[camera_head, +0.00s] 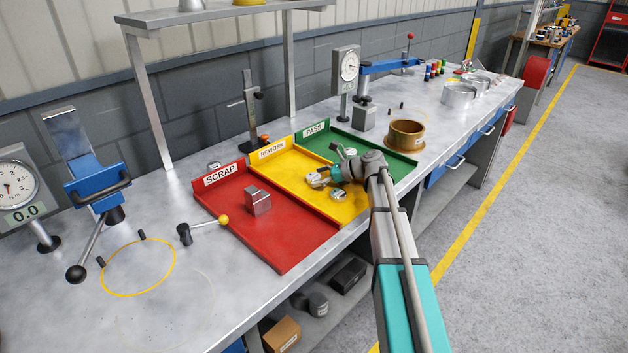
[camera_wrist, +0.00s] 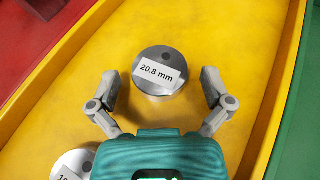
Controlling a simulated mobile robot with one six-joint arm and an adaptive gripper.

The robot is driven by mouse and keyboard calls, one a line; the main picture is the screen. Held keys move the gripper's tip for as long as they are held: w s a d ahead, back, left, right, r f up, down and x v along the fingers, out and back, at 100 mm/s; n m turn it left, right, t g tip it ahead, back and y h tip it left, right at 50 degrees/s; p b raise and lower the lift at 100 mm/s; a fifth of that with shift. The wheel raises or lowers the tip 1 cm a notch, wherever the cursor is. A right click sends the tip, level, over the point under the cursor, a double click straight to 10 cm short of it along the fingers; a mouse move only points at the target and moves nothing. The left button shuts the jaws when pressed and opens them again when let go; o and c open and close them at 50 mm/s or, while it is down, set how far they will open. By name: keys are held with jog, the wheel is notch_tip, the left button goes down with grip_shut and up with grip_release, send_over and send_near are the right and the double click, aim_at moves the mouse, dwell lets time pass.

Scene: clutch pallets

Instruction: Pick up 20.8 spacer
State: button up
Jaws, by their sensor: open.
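The 20.8 spacer (camera_wrist: 157,82) is a round metal disc with a white label reading "20.8 mm". In the wrist view it lies flat on the yellow tray, ahead of and partly between the fingertips. My gripper (camera_wrist: 158,84) is open, with one finger on each side of the disc and a gap on both sides. In the head view my gripper (camera_head: 325,178) is over the yellow REWORK tray (camera_head: 285,178). A second metal disc (camera_wrist: 72,165), its label cut off, lies at the lower left of the wrist view.
The red SCRAP tray (camera_head: 290,240) on the left holds a metal block (camera_head: 257,201). The green PASS tray (camera_head: 395,165) is on the right. Low walls divide the trays. A brown ring-shaped part (camera_head: 406,134) stands behind the green tray. A yellow-knobbed lever (camera_head: 205,229) lies left of the red tray.

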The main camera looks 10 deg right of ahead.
aim_at(317, 177)
jog(key=c, duration=1.3)
jog(key=shift+r, duration=0.15)
notch_tip(317, 177, up, 3)
jog(key=p, duration=0.3)
jog(key=s+d+r+p, duration=0.4)
jog(key=d+r+p, duration=0.1)
jog(key=s+d+r+p, duration=0.4)
jog(key=s+d+p, duration=0.1)
jog(key=shift+s+d+r, duration=0.15)
jog(key=shift+d+r, duration=0.05)
jog(key=shift+r, duration=0.15)
